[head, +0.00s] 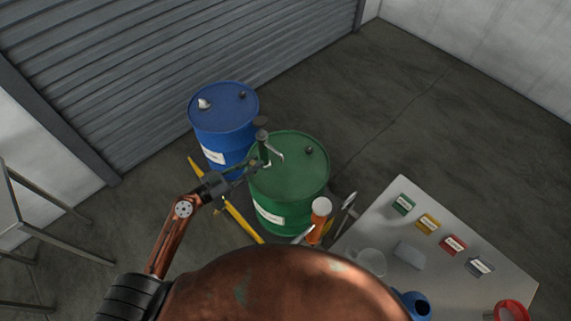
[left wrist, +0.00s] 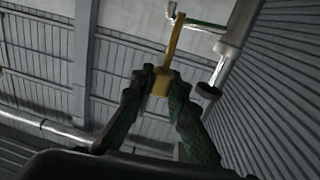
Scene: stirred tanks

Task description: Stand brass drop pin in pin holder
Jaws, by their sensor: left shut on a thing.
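My left gripper (head: 246,170) reaches in beside the green drum (head: 300,165), near the upright metal fitting on its lid. In the left wrist view the gripper (left wrist: 160,76) is shut on the brass drop pin (left wrist: 174,42). The pin is a slim brass-yellow bar with a thicker block between the fingertips, and it points away from the gripper. In the head view the pin is too small to make out. I cannot pick out the pin holder for sure in either view. My right gripper is not in view.
A blue drum (head: 222,107) stands behind the green one. An orange cylinder with a white top (head: 320,207) is at the green drum's front right. A grey table (head: 440,205) at right bears several coloured boxes.

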